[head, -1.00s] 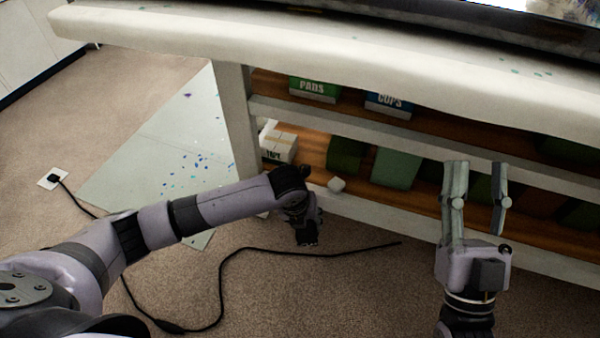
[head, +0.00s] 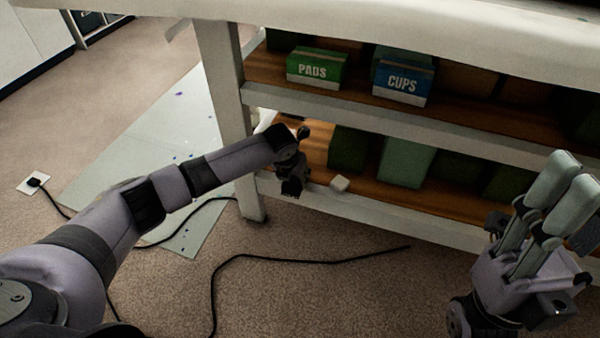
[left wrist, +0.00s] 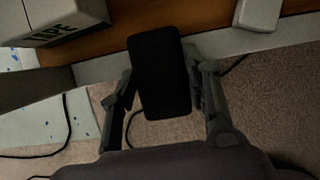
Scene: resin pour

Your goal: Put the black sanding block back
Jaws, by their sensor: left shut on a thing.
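The black sanding block (left wrist: 162,75) is between the fingers of my left gripper (left wrist: 165,92) in the left wrist view, and the gripper is shut on it. In that view the block's far end overlaps the lower shelf (left wrist: 115,42) and its pale front edge; whether it touches the shelf I cannot tell. In the head view my left gripper (head: 292,180) is at the left end of the lower shelf, and the block is hard to make out. My right gripper (head: 556,205) is at the right, in front of the shelves, open and empty.
A box marked WIPE (left wrist: 60,20) stands to the left. PADS (head: 316,68) and CUPS (head: 403,76) boxes stand on the upper shelf. A black cable (head: 300,260) lies on the carpet.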

